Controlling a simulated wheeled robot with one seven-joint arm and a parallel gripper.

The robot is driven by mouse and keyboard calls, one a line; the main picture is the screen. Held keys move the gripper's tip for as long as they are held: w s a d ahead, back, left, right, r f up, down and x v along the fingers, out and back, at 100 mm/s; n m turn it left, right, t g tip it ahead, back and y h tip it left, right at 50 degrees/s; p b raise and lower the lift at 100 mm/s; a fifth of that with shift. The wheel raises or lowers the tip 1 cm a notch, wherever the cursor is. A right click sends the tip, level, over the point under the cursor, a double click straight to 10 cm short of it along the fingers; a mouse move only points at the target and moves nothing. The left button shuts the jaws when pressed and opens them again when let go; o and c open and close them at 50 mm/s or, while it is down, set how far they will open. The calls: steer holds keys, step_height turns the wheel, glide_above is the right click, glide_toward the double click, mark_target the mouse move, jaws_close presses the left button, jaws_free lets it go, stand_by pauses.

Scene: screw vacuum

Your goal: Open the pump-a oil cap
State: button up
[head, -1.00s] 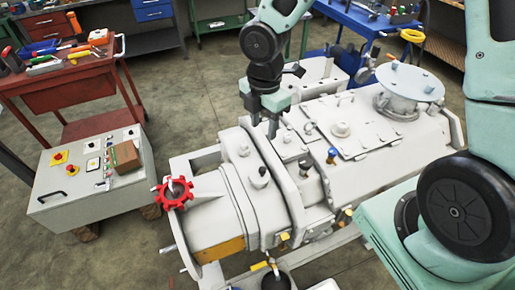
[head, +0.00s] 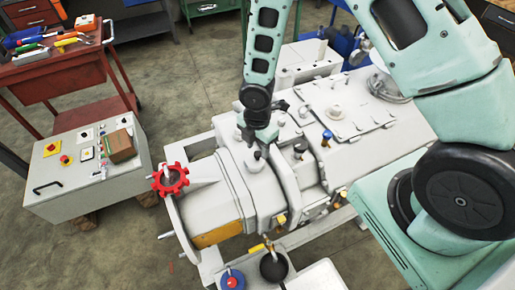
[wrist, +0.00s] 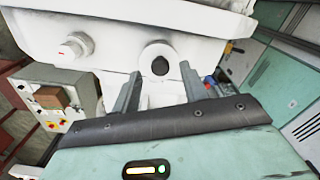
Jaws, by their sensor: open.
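A small black-topped cap (head: 253,158) stands on a round white boss on top of the white pump (head: 215,203). No label shows, so I cannot tell for sure that it is the pump-a oil cap. My gripper (head: 257,140) is just above and behind this cap. In the wrist view the cap's dark round top (wrist: 160,65) lies between and beyond the two fingers of my gripper (wrist: 159,75). The jaws are spread apart and hold nothing. Whether a fingertip touches the boss is hard to tell.
A plain white knob (wrist: 73,47) sits beside the cap. A black-topped fitting (head: 299,149) and a blue-topped one (head: 326,138) stand to the right on the pump. A red handwheel (head: 170,180) and a control box (head: 85,170) are at left.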

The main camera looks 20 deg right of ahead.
mark_target(254, 156)
steer(key=shift+f, duration=0.85)
steer(key=shift+c, duration=0.3)
jaws_close()
steer(key=shift+a, duration=0.15)
steer(key=h+b, duration=0.1)
steer(key=a+h, duration=0.1)
steer(key=shift+a+r+h+b, duration=0.15)
steer(key=shift+r+h+b, duration=0.15)
steer(key=shift+b, duration=0.1)
steer(key=a+h, duration=0.1)
steer(key=h+b, duration=0.1)
steer(key=h, duration=0.1)
steer(key=shift+a+r+h, duration=0.3)
steer(key=shift+a, duration=0.1)
steer(key=a+h+b, duration=0.1)
steer(key=h, duration=0.1)
steer(key=a+h+b, duration=0.1)
steer(key=h, duration=0.1)
steer(key=a+h+b, duration=0.1)
steer(key=h, duration=0.1)
steer(key=shift+f, duration=0.15)
steer(key=shift+a, duration=0.1)
